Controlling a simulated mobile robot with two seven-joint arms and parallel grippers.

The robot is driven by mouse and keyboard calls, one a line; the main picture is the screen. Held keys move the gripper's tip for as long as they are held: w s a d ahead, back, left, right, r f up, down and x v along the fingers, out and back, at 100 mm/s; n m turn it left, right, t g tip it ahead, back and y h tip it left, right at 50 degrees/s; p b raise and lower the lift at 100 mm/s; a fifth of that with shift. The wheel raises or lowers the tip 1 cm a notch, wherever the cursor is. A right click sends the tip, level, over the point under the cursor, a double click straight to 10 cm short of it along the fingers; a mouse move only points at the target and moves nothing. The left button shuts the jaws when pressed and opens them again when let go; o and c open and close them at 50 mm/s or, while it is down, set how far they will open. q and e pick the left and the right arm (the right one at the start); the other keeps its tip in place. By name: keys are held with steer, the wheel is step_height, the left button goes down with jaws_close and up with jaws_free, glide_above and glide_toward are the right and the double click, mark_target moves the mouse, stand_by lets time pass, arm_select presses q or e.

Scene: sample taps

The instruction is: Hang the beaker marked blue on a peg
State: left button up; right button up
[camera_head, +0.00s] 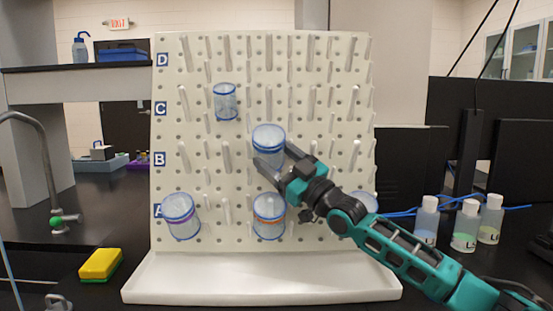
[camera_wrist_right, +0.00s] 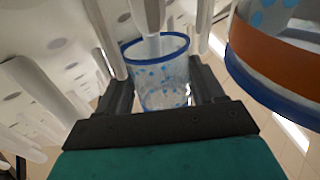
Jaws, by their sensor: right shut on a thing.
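The beaker marked blue (camera_head: 268,143) is clear with a blue band and stands in front of the pegboard (camera_head: 245,65) near row B. My right gripper (camera_head: 275,158) is shut on it, one finger on each side. In the right wrist view the beaker (camera_wrist_right: 162,75) sits between the fingers (camera_wrist_right: 160,92), its blue rim toward the board. A white peg (camera_wrist_right: 154,45) overlaps the open mouth and seems to reach inside; how deep I cannot tell. My left gripper is not in view.
An orange-banded beaker (camera_head: 269,217) hangs just below, close to my gripper. A purple-banded beaker (camera_head: 181,217) hangs lower left, and a small beaker (camera_head: 225,102) higher up. Another beaker (camera_head: 366,200) is partly behind my arm. Bottles (camera_head: 465,225) stand at right, a sponge (camera_head: 100,264) at left.

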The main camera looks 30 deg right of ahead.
steer(key=o, duration=1.1)
steer(key=shift+s+f, duration=0.1)
steer(key=b+v, duration=0.1)
steer(key=v, duration=1.1)
steer(key=shift+s, duration=0.3)
steer(key=shift+d+f, duration=0.1)
